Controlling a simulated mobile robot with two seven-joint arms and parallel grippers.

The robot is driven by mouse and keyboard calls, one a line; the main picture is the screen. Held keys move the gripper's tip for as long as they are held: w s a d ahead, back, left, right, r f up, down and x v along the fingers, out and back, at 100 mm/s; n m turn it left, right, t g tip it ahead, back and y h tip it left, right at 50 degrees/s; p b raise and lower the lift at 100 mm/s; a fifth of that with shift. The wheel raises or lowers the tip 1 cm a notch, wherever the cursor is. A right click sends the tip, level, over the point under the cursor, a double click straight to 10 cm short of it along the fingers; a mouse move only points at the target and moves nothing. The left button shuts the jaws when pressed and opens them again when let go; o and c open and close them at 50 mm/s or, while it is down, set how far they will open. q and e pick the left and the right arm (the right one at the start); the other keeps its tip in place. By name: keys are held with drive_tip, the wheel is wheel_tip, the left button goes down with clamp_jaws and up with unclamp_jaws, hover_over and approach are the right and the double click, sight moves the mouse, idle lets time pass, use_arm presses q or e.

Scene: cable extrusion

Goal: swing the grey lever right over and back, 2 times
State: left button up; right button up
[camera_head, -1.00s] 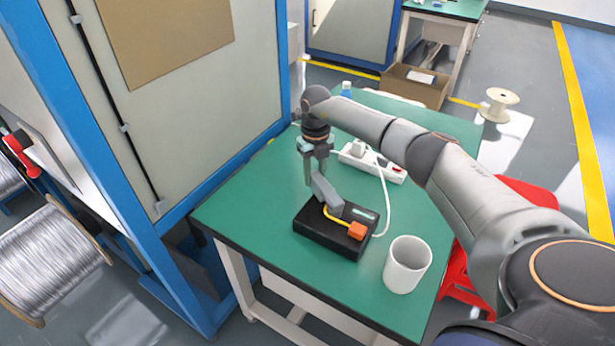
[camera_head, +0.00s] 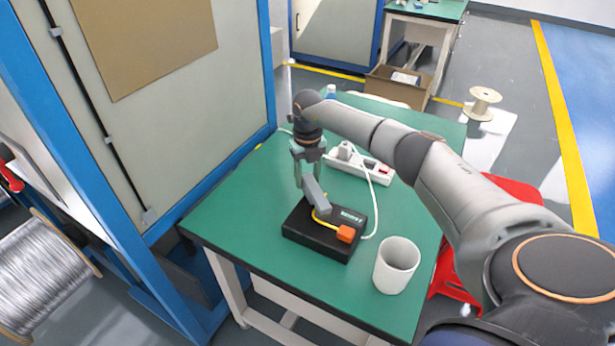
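The grey lever (camera_head: 315,194) stands on a black box (camera_head: 322,241) on the green table. It leans toward the upper left of the picture. A yellow strip and an orange block (camera_head: 346,234) sit beside its foot. My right gripper (camera_head: 308,183) points down over the lever's upper end. Its two fingers are apart, with a gap between them. The fingertips are close to the lever top; I cannot tell whether they touch it. My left gripper is not in view.
A white cup (camera_head: 396,266) stands right of the box near the table's front edge. A white power strip (camera_head: 362,164) with a white cable lies behind. A blue-framed cabinet (camera_head: 150,110) borders the left. The green table (camera_head: 240,225) is bare left of the box.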

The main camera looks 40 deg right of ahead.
drive_tip(key=shift+o, duration=1.3)
wheel_tip(320, 180, up, 13)
drive_tip(key=shift+f, duration=0.2)
